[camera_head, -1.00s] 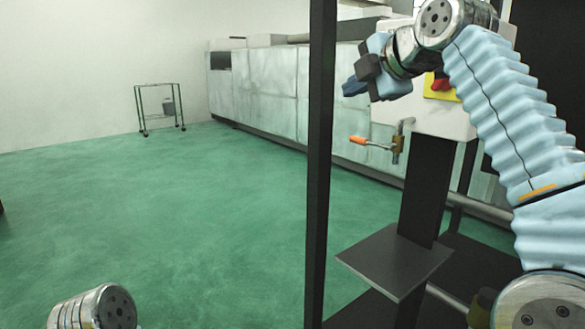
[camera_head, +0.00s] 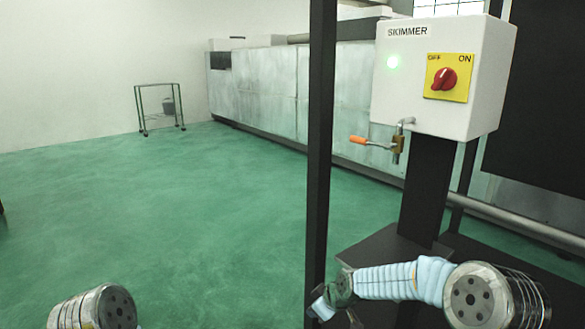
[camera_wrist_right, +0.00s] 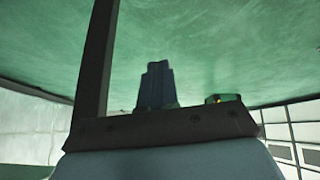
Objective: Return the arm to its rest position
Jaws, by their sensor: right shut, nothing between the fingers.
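My right arm (camera_head: 400,280) lies low at the bottom right of the head view, folded out to the left from its metal joint. It is well below the skimmer box and apart from it. My right gripper (camera_wrist_right: 157,85) shows in the wrist view with its dark fingers together and nothing between them. In the head view its fingers are hard to make out at the bottom edge. A metal joint of my left arm (camera_head: 95,308) shows at the bottom left. My left gripper is out of view.
A dark post (camera_head: 320,150) stands close to my right arm. Green floor (camera_head: 200,210) is open at left.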

